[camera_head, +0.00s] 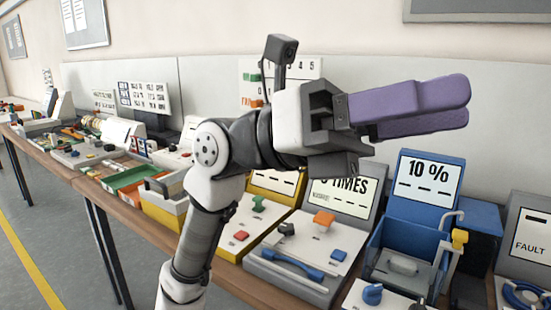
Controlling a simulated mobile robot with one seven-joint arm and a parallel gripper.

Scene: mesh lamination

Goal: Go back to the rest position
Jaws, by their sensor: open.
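My gripper (464,106) is raised in front of the wall and above the workbench, pointing right. Its long purple fingers overlap from this angle, so the gap between them is hard to see. It is open, and I see no object held in it. It is apart from the bench. My white and grey arm rises from the lower middle and bends to the right, hiding part of the bench and the panels behind it.
A long wooden bench (233,284) carries several stations. A "FAULT" screen (531,240) stands at the right edge. Trays (130,177) sit at left. The floor (60,225) at left is clear.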

